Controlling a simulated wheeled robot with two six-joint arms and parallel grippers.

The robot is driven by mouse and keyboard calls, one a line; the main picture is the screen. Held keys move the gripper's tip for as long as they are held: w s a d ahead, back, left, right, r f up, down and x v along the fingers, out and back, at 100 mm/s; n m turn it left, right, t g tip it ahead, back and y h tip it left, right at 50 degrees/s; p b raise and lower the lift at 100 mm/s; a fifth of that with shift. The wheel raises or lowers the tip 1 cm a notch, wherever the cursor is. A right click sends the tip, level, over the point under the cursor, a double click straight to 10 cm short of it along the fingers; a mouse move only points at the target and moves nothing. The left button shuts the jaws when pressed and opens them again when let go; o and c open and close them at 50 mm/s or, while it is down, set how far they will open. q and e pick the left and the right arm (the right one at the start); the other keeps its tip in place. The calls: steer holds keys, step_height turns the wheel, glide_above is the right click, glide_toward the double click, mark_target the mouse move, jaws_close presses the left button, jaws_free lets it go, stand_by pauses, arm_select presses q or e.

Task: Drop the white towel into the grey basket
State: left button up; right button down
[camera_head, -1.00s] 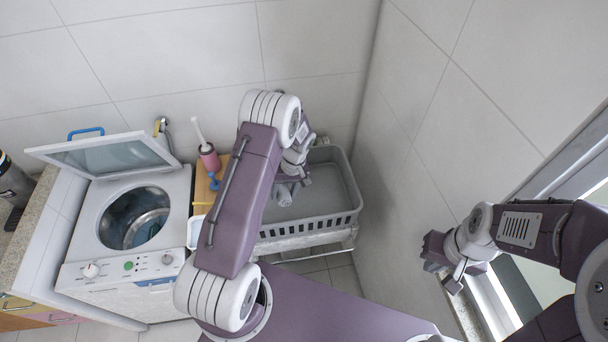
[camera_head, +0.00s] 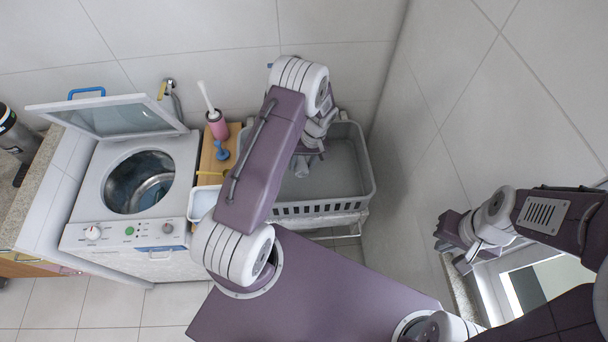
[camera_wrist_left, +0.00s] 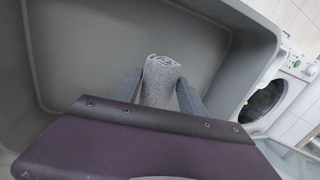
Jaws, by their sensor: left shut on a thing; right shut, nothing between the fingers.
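The grey basket (camera_head: 362,192) stands in the corner, with a slotted front wall. Its inside fills much of the left wrist view (camera_wrist_left: 90,48). The towel (camera_wrist_left: 160,82) looks light grey and rolled up in the left wrist view. My left gripper (camera_wrist_left: 160,95) is shut on the towel, with one finger on each side of it. The gripper (camera_head: 312,152) and the towel (camera_head: 302,168) are over the basket in the head view. My left arm partly hides both. My right gripper (camera_head: 452,247) is shut and empty, off to the right near the wall.
A top-loading washing machine (camera_head: 130,240) with its lid (camera_head: 105,118) raised stands left of the basket. Between them is a wooden shelf with a pink bottle (camera_head: 217,126) and a blue item (camera_head: 221,151). Tiled walls close in behind and right of the basket.

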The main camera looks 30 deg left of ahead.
arm_select(q)
steer(key=shift+s+r, duration=0.15)
steer(key=shift+s, duration=0.35)
steer(key=o, duration=0.9)
steer(key=shift+s, duration=0.15)
steer(key=o, duration=0.5)
steer(key=shift+w, duration=0.45)
steer(key=b+v, duration=0.2)
steer(key=v, duration=0.5)
steer(key=shift+w+d+r, duration=0.1)
steer(key=shift+d+r, duration=0.1)
steer(key=shift+r, duration=0.65)
arm_select(e)
steer(key=shift+s+f, duration=0.25)
steer(key=shift+f, duration=0.3)
steer(key=shift+s+f, duration=0.2)
steer(key=shift+f, duration=0.3)
